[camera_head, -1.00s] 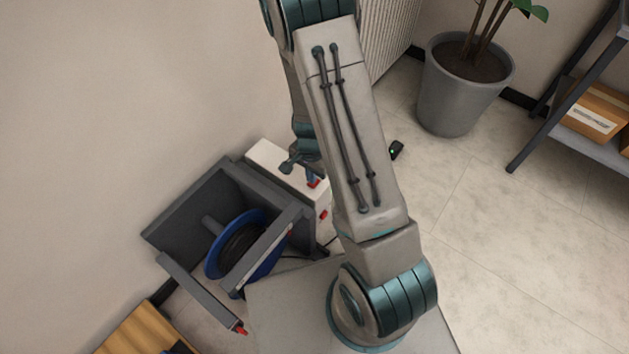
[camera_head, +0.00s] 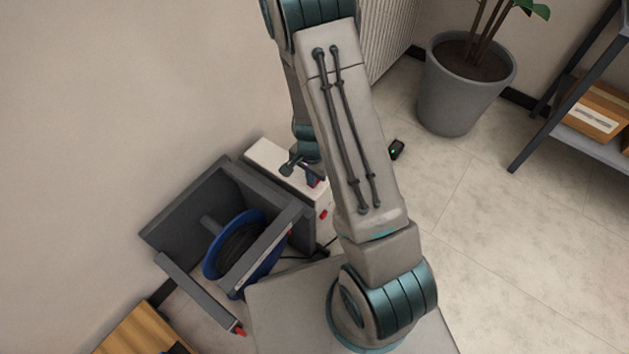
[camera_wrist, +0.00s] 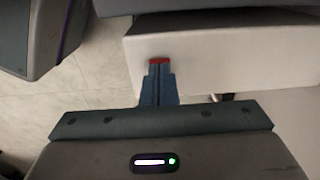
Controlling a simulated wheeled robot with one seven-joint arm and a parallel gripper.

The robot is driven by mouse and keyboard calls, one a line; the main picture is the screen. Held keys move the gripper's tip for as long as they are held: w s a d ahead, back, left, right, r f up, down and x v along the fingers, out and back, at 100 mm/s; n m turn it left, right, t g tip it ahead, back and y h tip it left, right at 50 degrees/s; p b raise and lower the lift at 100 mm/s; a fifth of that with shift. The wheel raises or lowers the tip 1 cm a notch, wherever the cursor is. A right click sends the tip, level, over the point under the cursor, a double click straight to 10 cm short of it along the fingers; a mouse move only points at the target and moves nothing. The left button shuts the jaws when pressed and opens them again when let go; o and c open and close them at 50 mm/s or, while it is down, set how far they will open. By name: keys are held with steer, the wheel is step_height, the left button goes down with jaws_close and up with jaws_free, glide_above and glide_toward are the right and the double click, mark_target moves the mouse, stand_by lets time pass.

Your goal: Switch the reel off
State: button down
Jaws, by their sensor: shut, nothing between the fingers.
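The reel is a blue drum (camera_head: 212,262) wound with dark cable. It sits in a dark grey frame (camera_head: 185,215) against the wall in the head view. A white box (camera_head: 270,160) stands behind it, with a small red part (camera_head: 323,214) on its side. My gripper (camera_head: 313,182) is shut at the white box, partly hidden by my arm. In the wrist view, my blue fingers (camera_wrist: 159,70) are together and empty against the pale face of the white box (camera_wrist: 220,60). A red piece (camera_wrist: 159,61) shows right at the fingertips; I cannot tell whether they press it.
A red-tipped bar (camera_head: 215,308) sticks out at the frame's front. A wooden surface (camera_head: 140,330) lies at lower left. A potted plant (camera_head: 460,90) and a shelf with boxes (camera_head: 595,112) stand at right. A small black device (camera_head: 396,150) lies on open floor.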

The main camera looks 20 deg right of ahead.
steer(key=shift+f, duration=0.25)
steer(key=shift+r, duration=0.1)
steer(key=shift+r+p, duration=3.05)
steer(key=shift+r, duration=0.4)
steer(key=shift+r, duration=0.1)
steer(key=s+r+n+t+p, duration=0.1)
steer(key=s+r+n+p, duration=0.2)
steer(key=r+p, duration=0.6)
steer(key=s+r+n+t+p, duration=0.1)
steer(key=s+r+n+p, duration=0.3)
steer(key=r, duration=2.5)
steer(key=s+r+n+p, duration=0.3)
steer(key=s+r+p, duration=0.4)
steer(key=r+p, duration=0.9)
step_height(320, 180, up, 4)
steer(key=shift+r+n+t, duration=0.1)
steer(key=shift+n+t, duration=0.2)
steer(key=shift+t, duration=0.1)
